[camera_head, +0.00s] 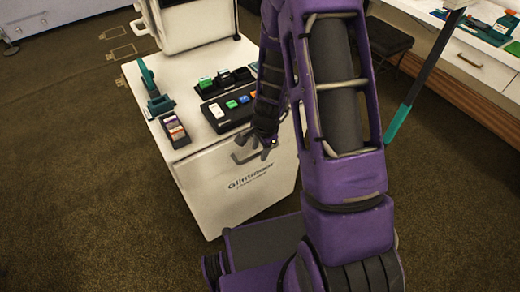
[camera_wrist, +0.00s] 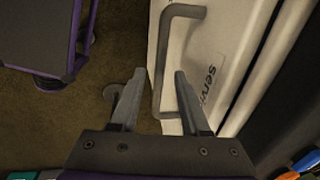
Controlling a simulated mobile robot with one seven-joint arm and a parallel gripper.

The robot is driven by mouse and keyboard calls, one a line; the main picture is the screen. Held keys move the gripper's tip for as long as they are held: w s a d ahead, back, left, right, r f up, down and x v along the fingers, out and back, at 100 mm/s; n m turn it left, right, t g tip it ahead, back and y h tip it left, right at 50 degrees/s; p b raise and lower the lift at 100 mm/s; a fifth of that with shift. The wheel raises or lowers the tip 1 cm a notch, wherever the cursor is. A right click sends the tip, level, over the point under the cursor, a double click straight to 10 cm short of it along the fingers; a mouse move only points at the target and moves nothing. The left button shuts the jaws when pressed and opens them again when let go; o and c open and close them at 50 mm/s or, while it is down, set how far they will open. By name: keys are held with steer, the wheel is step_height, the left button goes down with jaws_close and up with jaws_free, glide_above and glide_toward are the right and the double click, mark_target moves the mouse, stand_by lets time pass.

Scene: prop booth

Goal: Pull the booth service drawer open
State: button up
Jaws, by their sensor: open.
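The booth service drawer is in the front of the white cabinet (camera_head: 225,195), below its top. In the wrist view, the drawer front (camera_wrist: 220,50) is white with partly visible dark lettering. Its grey bar handle (camera_wrist: 168,50) stands out from the front. My gripper (camera_wrist: 161,72) is open, with one finger on each side of the lower part of the handle bar; I cannot tell whether either finger touches it. In the head view, my gripper (camera_head: 255,150) is at the upper front of the cabinet, and my arm hides part of it. The drawer looks closed there.
The cabinet top holds a black control panel (camera_head: 228,108), a teal-handled tool (camera_head: 150,85) and a small tray of coloured pieces (camera_head: 175,130). A white counter with a drawer (camera_head: 470,60) and a dark stool (camera_head: 388,40) stand at the right.

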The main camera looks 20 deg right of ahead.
steer(key=shift+c, duration=0.2)
jaws_close()
stand_by(1.1)
